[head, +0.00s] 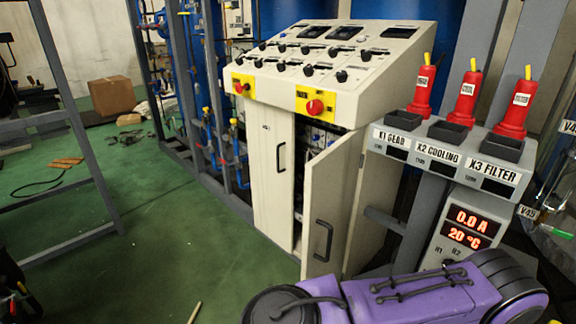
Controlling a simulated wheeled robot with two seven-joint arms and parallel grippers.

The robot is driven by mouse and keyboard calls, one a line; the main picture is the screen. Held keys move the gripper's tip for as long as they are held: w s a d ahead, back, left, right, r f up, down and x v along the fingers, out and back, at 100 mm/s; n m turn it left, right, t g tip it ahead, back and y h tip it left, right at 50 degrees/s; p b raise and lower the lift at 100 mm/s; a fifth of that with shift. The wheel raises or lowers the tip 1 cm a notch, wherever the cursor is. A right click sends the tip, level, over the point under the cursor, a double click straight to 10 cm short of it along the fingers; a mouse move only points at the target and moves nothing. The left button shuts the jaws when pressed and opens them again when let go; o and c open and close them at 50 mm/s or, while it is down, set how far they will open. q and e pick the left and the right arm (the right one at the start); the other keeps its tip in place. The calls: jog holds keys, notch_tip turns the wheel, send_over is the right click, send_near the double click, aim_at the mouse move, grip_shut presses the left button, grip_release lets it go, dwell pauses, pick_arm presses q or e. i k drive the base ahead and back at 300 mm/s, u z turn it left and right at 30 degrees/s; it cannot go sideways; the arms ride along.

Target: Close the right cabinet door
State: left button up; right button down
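The cream control cabinet stands in the middle of the head view. Its right cabinet door (337,196) is open and swung outward, with a black handle (323,240) on its outer face. A dark gap shows the inside between the doors. The left cabinet door (265,180) looks shut, with its own black handle (281,158). My purple arm link crosses the bottom of the view, close in front of the open door's lower part. Neither of my grippers can be made out in this view.
The sloped control panel (345,58) has knobs and red buttons. A grey rack (445,155) with several red plugs and labels stands right of the cabinet. Green floor (190,235) is open at left. A grey frame and a cardboard box (110,94) stand farther left.

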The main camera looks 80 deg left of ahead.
aim_at(330, 178)
jog(key=u, duration=2.3)
jog(key=i, duration=0.5)
jog(key=u, duration=0.05)
jog(key=k, duration=1.1)
jog(key=z, duration=0.45)
jog(key=i, duration=0.65)
jog(key=u, duration=0.05)
